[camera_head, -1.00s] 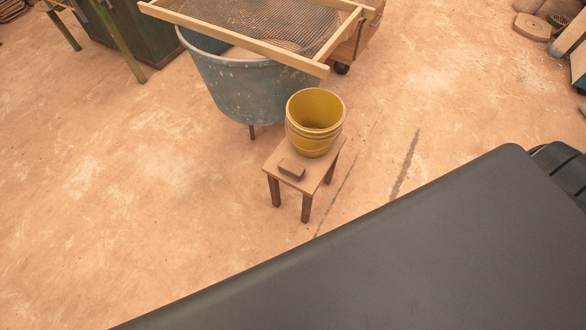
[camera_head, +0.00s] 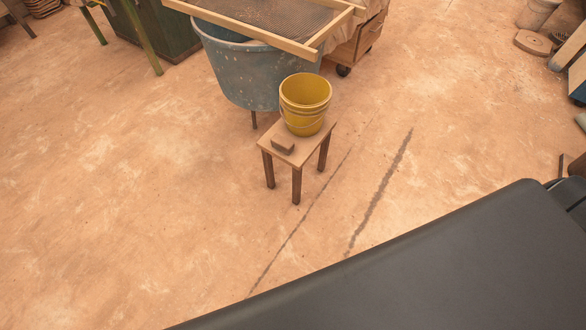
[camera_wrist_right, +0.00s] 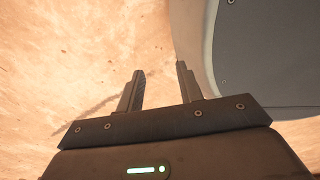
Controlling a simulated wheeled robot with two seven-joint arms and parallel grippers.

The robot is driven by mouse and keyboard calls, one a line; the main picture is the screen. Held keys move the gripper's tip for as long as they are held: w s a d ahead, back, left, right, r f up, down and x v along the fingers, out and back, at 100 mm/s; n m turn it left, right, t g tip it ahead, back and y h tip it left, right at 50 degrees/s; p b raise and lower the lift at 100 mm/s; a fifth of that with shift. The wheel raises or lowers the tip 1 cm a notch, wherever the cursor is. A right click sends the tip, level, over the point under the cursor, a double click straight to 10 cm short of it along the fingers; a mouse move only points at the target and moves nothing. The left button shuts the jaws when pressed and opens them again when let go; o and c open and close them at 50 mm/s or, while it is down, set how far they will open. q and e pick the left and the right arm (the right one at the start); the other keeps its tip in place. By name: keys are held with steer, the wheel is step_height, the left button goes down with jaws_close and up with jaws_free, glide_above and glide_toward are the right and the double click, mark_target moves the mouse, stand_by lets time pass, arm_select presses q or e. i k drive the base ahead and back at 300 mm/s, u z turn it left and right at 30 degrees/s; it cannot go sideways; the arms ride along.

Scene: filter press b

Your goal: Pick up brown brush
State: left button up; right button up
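The brown brush (camera_head: 283,145) is a small brown block lying on the front left part of a small wooden stool (camera_head: 297,155). A yellow bucket (camera_head: 305,104) stands on the same stool just behind and to the right of it. My right gripper (camera_wrist_right: 158,82) shows in the right wrist view with its two fingers apart and nothing between them. Bare floor lies beyond it. It is not in the head view, so its distance to the brush cannot be told. My left gripper is in neither view.
A large blue tub (camera_head: 240,70) with a wooden framed sieve (camera_head: 270,22) on top stands behind the stool. A wooden cart (camera_head: 357,45) on casters is beside it. Open floor lies to the left and in front of the stool. My own dark body part covers the lower right.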

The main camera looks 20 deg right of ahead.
mark_target(280, 143)
steer(key=z, duration=0.05)
steer(key=k, duration=0.45)
steer(key=u, duration=1)
steer(key=i, duration=1.55)
steer(key=z, duration=0.9)
steer(key=i, duration=0.65)
steer(key=z, duration=0.65)
